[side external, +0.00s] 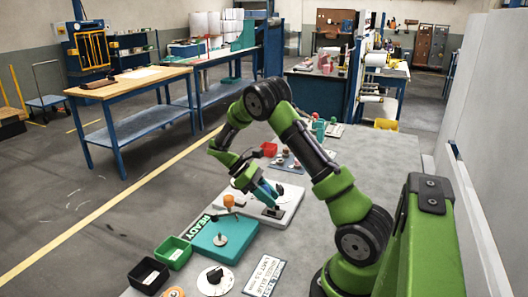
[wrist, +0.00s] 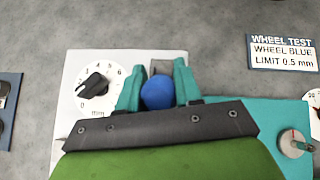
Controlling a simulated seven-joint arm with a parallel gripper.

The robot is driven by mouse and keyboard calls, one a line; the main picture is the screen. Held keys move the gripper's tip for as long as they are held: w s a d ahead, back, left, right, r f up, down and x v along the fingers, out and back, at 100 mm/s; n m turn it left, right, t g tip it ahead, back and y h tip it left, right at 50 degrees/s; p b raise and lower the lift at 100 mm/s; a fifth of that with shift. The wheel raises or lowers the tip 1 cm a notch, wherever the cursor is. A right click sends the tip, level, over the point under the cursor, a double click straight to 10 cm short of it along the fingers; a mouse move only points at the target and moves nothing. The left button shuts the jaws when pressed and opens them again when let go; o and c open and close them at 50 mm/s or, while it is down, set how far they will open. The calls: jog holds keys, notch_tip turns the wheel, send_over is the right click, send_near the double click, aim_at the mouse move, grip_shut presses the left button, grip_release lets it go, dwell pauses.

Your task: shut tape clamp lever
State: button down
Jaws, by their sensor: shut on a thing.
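My gripper (wrist: 158,88) is over a white plate (wrist: 75,62), its two teal fingers on either side of a rounded blue knob (wrist: 157,95), shut on it. I take the knob for the lever's handle; the rest of the lever is hidden below the knob and gripper. A grey piece shows just beyond the knob. A white dial with a black pointer (wrist: 94,86) sits on the plate, left of the fingers. In the side external view my gripper (side external: 267,198) is low over the white plate (side external: 290,205), and the lever's angle cannot be told.
Green (side external: 173,252) and black (side external: 148,276) bins are at the near left. The grey table at right is clear.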

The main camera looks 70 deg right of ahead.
jog(key=shift+w+f, duration=0.1)
jog(key=shift+f, duration=0.05)
dwell(0.3)
jog(key=c, duration=1)
grip_release()
jog(key=shift+c, duration=0.2)
jog(key=shift+o, duration=1.3)
jog(key=v, duration=1.2)
